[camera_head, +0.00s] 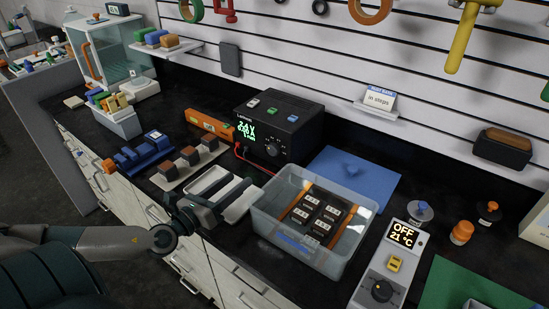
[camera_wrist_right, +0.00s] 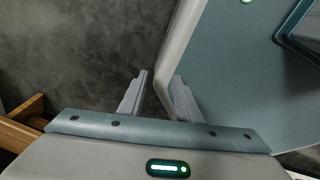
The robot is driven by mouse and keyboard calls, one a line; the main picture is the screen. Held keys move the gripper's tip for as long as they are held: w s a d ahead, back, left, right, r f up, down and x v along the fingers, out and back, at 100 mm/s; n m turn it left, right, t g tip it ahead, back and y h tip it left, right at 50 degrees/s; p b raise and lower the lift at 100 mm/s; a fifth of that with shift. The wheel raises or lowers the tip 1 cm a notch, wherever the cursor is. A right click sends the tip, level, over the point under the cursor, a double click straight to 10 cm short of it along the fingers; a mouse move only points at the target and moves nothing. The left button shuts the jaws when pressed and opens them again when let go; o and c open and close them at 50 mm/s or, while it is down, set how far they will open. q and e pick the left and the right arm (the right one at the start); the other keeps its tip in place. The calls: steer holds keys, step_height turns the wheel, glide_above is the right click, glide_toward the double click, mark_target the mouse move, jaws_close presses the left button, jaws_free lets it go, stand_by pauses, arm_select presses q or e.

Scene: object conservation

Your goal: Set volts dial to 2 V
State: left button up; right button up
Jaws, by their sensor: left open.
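The black power supply box (camera_head: 281,124) stands at the back of the bench in the head view. Green digits glow on its front; the top line looks like 2.4 V, but they are too small to read surely. A dark round dial (camera_head: 273,147) sits on its front face to the right of the display. My left gripper (camera_head: 222,188) is open and empty, over the white tray in front of the box and apart from the dial. In the right wrist view my right gripper (camera_wrist_right: 160,78) is open and empty above the grey floor, beside a pale rounded surface.
A clear bin (camera_head: 344,257) with dark blocks stands right of the left gripper. The white tray (camera_head: 241,207) lies below it. A hot plate (camera_head: 372,270) reading OFF 21 °C has its own dial at right. Red and black leads run from the box's front left.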

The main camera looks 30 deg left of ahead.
mark_target(271, 150)
arm_select(q)
steer(key=shift+s+a+f+y, duration=0.2)
steer(key=shift+s+a+y, duration=0.1)
steer(key=shift+s, duration=0.25)
steer(key=shift+a+f, duration=0.1)
steer(key=shift+a, duration=0.1)
steer(key=shift+w+d, duration=0.1)
steer(key=shift+w, duration=0.2)
steer(key=shift+w+p, duration=0.4)
steer(key=shift+w, duration=0.5)
steer(key=w+p, duration=0.1)
steer(key=w, duration=0.3)
steer(key=w+p, duration=0.1)
steer(key=w, duration=0.4)
steer(key=w+d+p, duration=0.1)
steer(key=w+p, duration=0.1)
steer(key=w, duration=0.2)
steer(key=shift+w, duration=0.15)
steer(key=shift+w+d, duration=0.1)
steer(key=shift+w, duration=0.75)
arm_select(e)
steer(key=shift+a+r, duration=0.15)
steer(key=shift+r, duration=2.5)
